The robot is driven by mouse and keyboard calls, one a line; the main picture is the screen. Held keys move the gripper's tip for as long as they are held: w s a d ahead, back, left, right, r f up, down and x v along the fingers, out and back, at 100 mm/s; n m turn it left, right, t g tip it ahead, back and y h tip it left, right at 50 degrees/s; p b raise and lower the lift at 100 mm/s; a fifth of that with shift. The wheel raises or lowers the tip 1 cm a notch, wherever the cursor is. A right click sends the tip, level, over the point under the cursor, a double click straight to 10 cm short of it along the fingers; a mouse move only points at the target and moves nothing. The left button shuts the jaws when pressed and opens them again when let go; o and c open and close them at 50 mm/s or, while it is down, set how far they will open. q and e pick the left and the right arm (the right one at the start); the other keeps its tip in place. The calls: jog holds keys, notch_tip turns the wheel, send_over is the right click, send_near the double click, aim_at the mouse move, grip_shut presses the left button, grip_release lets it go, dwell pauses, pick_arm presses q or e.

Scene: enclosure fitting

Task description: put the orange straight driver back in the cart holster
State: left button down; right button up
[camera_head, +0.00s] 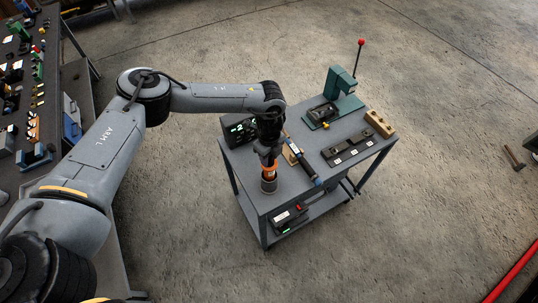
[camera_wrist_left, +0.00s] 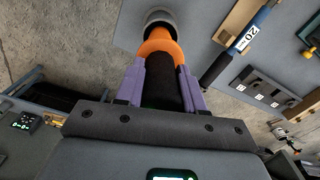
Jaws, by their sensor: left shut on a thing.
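My left gripper (camera_head: 268,154) is shut on the orange straight driver (camera_head: 268,171), above the near left corner of the cart (camera_head: 293,190). In the left wrist view, the purple fingers (camera_wrist_left: 161,82) close on both sides of the driver's dark body, and its orange collar (camera_wrist_left: 158,46) points away from the gripper. The grey round cart holster (camera_head: 268,186) is directly below the driver; it also shows in the left wrist view (camera_wrist_left: 160,19). The driver's nose lines up with the holster mouth and overlaps it; how deep it sits is hidden. My right gripper is out of view.
A torque wrench (camera_head: 304,163) lies close to the right of the holster. A display box (camera_head: 238,129), a green press (camera_head: 339,95) with a red-knobbed lever, a dark socket rail (camera_head: 349,149) and a wooden block (camera_head: 379,124) occupy the cart top. A crowded bench stands at left.

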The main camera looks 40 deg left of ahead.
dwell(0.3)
pick_arm(q)
jog(key=c, duration=0.7)
grip_release()
jog(key=shift+w, duration=0.1)
jog(key=shift+c, duration=0.2)
jog(key=shift+o, duration=0.7)
jog(key=shift+f, duration=0.1)
